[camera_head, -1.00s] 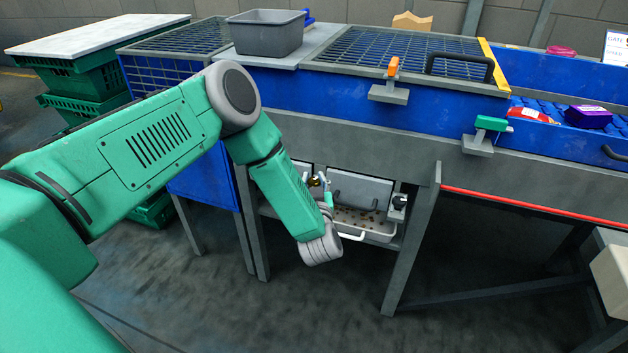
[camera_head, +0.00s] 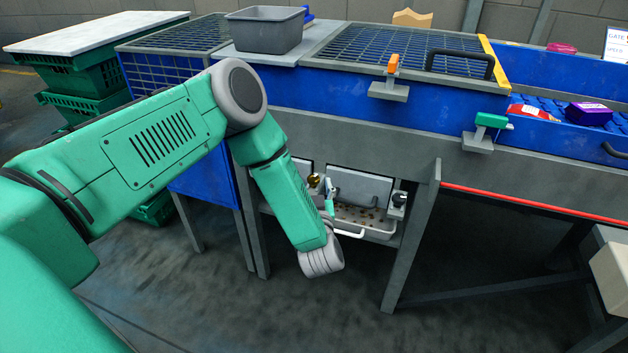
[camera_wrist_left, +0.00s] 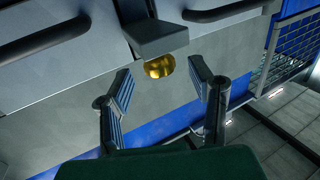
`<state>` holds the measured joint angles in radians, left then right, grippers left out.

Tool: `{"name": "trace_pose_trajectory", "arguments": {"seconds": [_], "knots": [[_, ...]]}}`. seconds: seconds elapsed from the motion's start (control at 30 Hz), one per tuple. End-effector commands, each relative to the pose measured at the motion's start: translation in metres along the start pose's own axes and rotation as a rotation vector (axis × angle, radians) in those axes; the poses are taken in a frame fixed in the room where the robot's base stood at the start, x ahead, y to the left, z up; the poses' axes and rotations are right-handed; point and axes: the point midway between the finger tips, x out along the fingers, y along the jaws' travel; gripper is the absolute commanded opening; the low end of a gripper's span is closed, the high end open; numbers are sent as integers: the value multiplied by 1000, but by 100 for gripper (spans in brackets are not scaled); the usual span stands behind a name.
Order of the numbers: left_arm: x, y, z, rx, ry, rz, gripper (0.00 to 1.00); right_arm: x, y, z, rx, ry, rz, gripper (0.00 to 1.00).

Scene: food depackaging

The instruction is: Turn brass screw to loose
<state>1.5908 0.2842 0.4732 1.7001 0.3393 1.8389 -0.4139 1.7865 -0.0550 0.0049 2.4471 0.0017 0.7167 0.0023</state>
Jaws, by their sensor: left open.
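The brass screw (camera_head: 314,180) is a small gold knob under the machine, at the left of the grey hatch panel. In the left wrist view the brass screw (camera_wrist_left: 159,67) shows as a round gold head under a grey bracket (camera_wrist_left: 156,38). My left gripper (camera_wrist_left: 161,76) is open, with one finger on each side of the screw in that view. A gap shows between each finger and the screw, and the jaws look empty. In the head view my left gripper (camera_head: 329,190) is small and partly hidden by its own wrist, just right of the screw. My right gripper is not in view.
A grey hatch panel (camera_head: 362,189) with a dark handle and a tray (camera_head: 375,229) with brown bits are beside the screw. A black knob (camera_head: 399,198) is at their right. A table leg (camera_head: 411,245) stands right of the tray. The floor in front is clear.

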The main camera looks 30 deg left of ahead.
Motion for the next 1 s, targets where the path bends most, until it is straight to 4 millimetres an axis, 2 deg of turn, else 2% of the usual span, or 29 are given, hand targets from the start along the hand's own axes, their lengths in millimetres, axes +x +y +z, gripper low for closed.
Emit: {"name": "trace_pose_trajectory", "arguments": {"seconds": [0.03,0.2,0.3,0.4,0.6,1.0], "knots": [[-13,2,1,1,-4,6,49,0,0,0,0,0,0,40],[-52,1,2,2,-6,6,49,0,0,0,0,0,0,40],[-71,2,2,3,-5,7,49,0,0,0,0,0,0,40],[-80,2,2,3,-6,8,49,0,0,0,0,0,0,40],[-89,0,3,2,-5,3,49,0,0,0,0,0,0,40],[-86,2,2,-7,3,19,49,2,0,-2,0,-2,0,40]]}}
